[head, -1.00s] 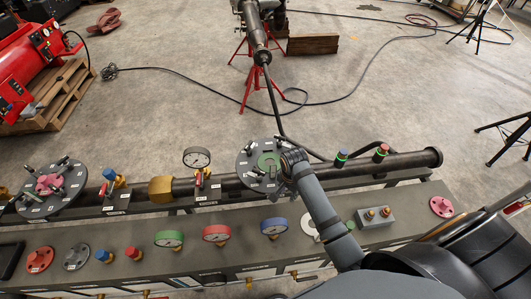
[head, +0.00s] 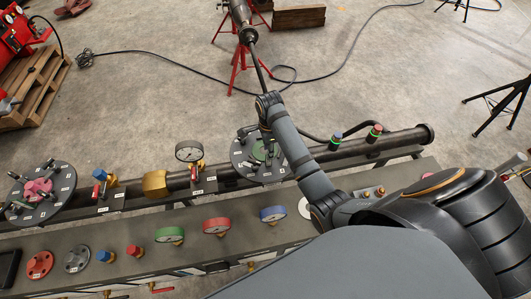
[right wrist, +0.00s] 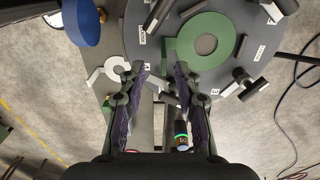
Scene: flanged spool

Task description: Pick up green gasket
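The green gasket (right wrist: 200,42) is a flat ring with a small tab, lying on a dark round flange plate (right wrist: 250,25) with black clamps around it. In the head view the gasket (head: 262,151) is partly hidden behind my right arm and the clamps. My right gripper (right wrist: 159,68) is open and empty in the right wrist view, its two fingers apart. The gasket lies up and to the right of the fingertips in that view, and no contact shows. In the head view my right wrist is over the flange plate (head: 241,165). My left gripper is not in view.
A second flange plate (head: 55,207) holds a pink gasket (head: 38,188) at the left. A pressure gauge (head: 189,151) stands on the pipe (head: 225,177). Red, green and blue gauges, valves and discs line the bench. A white ring (right wrist: 117,68) lies near the plate.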

